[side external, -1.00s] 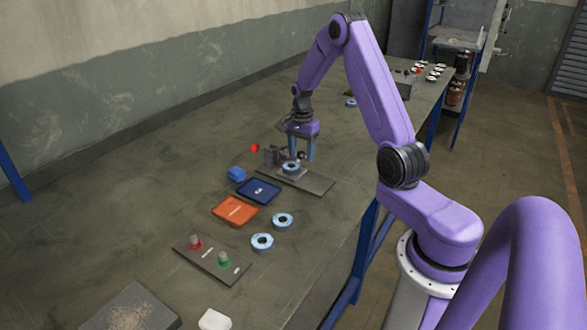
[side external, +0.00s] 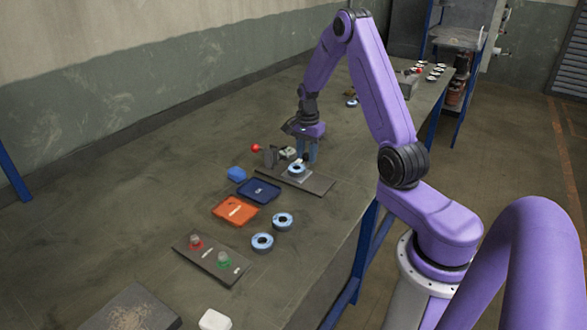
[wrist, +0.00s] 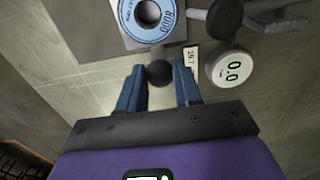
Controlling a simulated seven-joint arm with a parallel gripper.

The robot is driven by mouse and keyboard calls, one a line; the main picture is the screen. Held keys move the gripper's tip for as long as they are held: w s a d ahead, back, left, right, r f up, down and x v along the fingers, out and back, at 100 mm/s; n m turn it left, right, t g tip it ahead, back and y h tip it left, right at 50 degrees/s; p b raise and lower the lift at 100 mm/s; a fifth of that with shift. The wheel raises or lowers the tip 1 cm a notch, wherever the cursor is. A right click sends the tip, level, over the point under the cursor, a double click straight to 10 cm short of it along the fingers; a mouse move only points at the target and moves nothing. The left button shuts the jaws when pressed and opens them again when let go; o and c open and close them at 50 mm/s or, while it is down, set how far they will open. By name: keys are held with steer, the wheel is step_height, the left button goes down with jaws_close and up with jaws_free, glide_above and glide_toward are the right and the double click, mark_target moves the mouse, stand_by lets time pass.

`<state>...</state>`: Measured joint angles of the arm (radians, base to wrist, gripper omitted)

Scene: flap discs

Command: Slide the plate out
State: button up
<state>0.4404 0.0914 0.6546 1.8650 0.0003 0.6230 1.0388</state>
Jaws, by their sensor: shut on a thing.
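A blue-rimmed flap disc (side external: 297,169) lies on a small pale plate (side external: 297,178) over a dark base (side external: 318,184) beside a gauge fixture. In the wrist view the disc (wrist: 148,14) shows at the top, with the plate's edge (wrist: 181,33) around it. A round black knob (wrist: 160,72) sits just in front of the plate. My gripper (side external: 307,158) is at the plate, and in the wrist view its blue fingers (wrist: 159,84) are shut on the black knob.
A white dial (wrist: 232,68) reading 0.0 is close to the right finger. Blue (side external: 259,190) and orange (side external: 235,210) trays, two loose discs (side external: 283,221) and a button panel (side external: 210,258) lie nearer the camera.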

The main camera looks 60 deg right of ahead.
steer(key=shift+s+d, duration=0.1)
steer(key=shift+s, duration=3.15)
steer(key=o, duration=0.8)
step_height(320, 180, up, 8)
